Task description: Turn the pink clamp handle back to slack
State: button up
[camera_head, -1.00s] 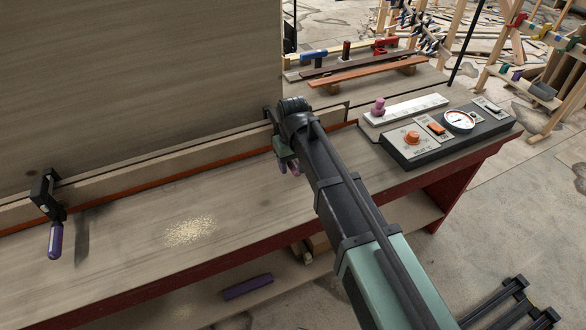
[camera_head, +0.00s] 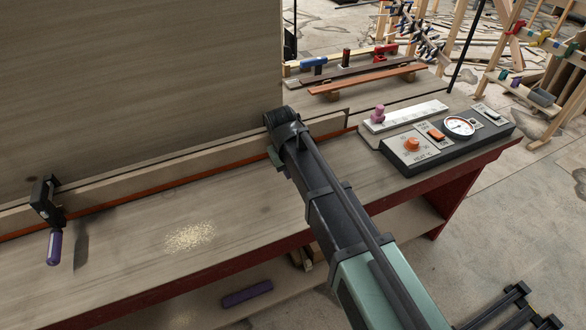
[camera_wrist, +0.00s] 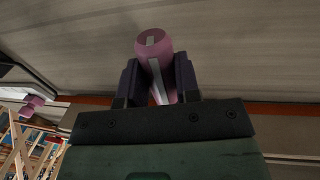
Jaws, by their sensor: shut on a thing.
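The pink clamp handle (camera_wrist: 153,45), with a pale stripe along it, stands between the two dark fingers of my gripper (camera_wrist: 158,80) in the wrist view. My gripper is shut on it. In the head view my wrist and arm hide the handle and most of my gripper (camera_head: 276,158), which is at the panel's lower right edge by the bench rail. The clamp's body and screw are hidden in both views.
A second clamp (camera_head: 45,200) with a purple handle (camera_head: 54,247) holds the left end of the rail. A control box (camera_head: 447,138) and a white strip (camera_head: 405,117) with a pink knob (camera_head: 378,114) lie to the right. The front bench top is mostly clear, with a sawdust patch (camera_head: 189,236).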

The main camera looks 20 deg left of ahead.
jog(key=t+h+b, duration=0.2)
jog(key=f+h, duration=0.1)
jog(key=shift+s+a+t+b, duration=0.15)
jog(key=shift+s+t+b, duration=0.1)
jog(key=shift+t+b, duration=0.15)
jog(key=t+h+b, duration=0.2)
jog(key=b, duration=0.1)
jog(key=t+h+b, duration=0.1)
jog(key=b, duration=0.1)
jog(key=shift+s+a+f+h, duration=0.15)
jog(key=shift+f+h, duration=0.1)
jog(key=shift+h, duration=0.15)
jog(key=t+h+b, duration=0.2)
jog(key=b, duration=0.2)
jog(key=shift+f, duration=0.1)
jog(key=t+h+b, duration=0.1)
jog(key=b, duration=0.1)
jog(key=shift+h+b, duration=0.3)
jog(key=shift+b, duration=0.05)
jog(key=shift+r, duration=0.25)
jog(key=o, duration=0.9)
jog(key=shift+r, duration=0.1)
jog(key=shift+a, duration=0.1)
